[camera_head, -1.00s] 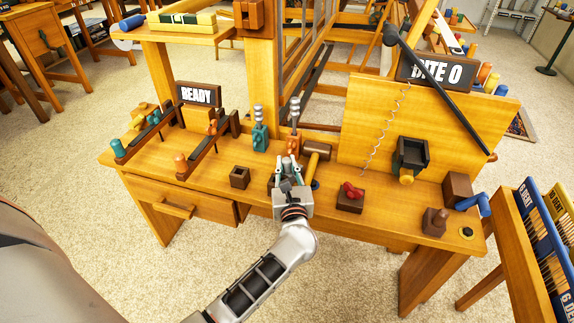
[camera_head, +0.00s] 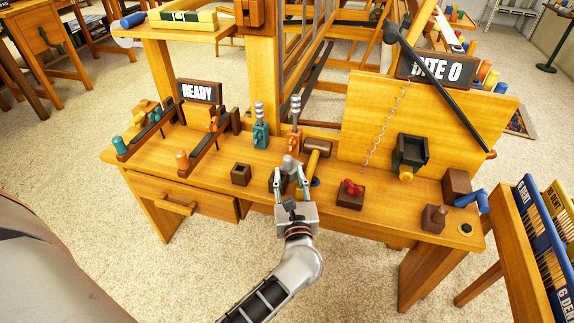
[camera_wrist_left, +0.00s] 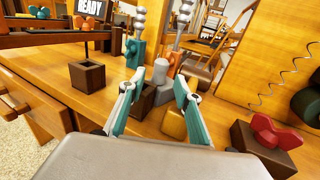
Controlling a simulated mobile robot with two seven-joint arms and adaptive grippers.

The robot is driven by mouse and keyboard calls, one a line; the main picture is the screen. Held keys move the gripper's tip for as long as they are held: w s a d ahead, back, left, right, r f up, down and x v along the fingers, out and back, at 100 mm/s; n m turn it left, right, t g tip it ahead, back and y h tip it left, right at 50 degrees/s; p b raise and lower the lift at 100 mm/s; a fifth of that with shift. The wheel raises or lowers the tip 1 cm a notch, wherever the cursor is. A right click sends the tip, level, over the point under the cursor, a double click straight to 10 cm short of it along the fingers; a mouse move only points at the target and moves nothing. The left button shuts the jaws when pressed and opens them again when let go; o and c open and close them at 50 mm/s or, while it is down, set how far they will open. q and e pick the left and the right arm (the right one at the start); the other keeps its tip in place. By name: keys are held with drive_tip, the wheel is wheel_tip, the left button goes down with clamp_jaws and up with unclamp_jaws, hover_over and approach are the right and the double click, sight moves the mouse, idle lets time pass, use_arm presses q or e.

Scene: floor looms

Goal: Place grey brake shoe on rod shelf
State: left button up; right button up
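A small grey piece with a rounded top, which looks like the grey brake shoe (camera_head: 289,161), stands upright on the bench just beyond my left gripper (camera_head: 290,178). In the left wrist view the grey brake shoe (camera_wrist_left: 160,72) shows between and beyond the teal fingers of the left gripper (camera_wrist_left: 158,92). The fingers are apart, and no contact with the grey piece is visible. A dark brown block (camera_wrist_left: 142,103) partly hides behind the left finger. I cannot tell which rack or ledge is the rod shelf. My right gripper is not in view.
A wooden mallet (camera_head: 316,150) lies right of the gripper. A brown box (camera_head: 240,175) stands to the left and a block with a red knob (camera_head: 350,194) to the right. A teal-handled lever (camera_head: 260,132) and an orange-handled lever (camera_head: 294,135) stand behind.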

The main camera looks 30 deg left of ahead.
use_arm(q)
drive_tip(key=v, duration=0.6)
idle(0.3)
